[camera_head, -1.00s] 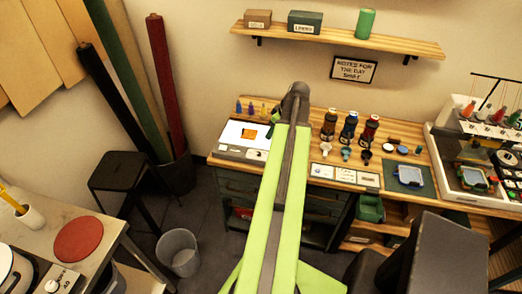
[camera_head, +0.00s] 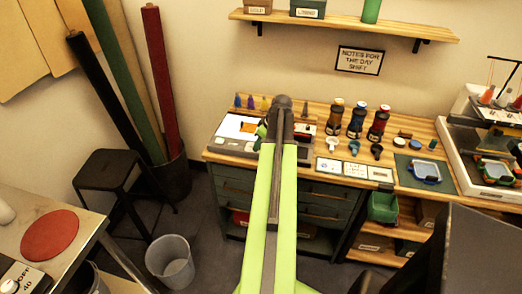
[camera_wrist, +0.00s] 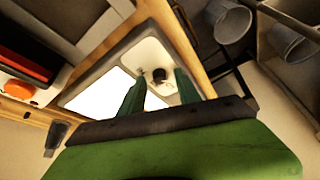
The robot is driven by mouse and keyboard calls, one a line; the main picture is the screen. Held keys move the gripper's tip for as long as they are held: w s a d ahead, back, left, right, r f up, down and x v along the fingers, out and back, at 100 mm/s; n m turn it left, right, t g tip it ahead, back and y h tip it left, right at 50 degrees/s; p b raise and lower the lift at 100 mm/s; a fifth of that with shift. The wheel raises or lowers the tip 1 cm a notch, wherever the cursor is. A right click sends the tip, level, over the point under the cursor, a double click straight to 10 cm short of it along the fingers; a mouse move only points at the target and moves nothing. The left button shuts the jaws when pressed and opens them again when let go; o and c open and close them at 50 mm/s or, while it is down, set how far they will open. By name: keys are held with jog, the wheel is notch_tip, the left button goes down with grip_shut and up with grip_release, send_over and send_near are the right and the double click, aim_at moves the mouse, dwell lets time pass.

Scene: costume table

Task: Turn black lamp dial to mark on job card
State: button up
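In the wrist view, the black dial (camera_wrist: 160,75) sits on the lamp's pale control strip. My gripper (camera_wrist: 161,84) has two green fingers spread apart, with the dial showing between their tips. I cannot tell whether they touch it. In the head view, my arm partly hides the gripper and the dial. Several white cards, including one card (camera_head: 328,165), lie right of my arm; I cannot read which is the job card.
A grey bin (camera_head: 170,261) and a black stool (camera_head: 108,172) stand on the floor at left.

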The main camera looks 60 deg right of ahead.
grip_shut()
dwell(0.3)
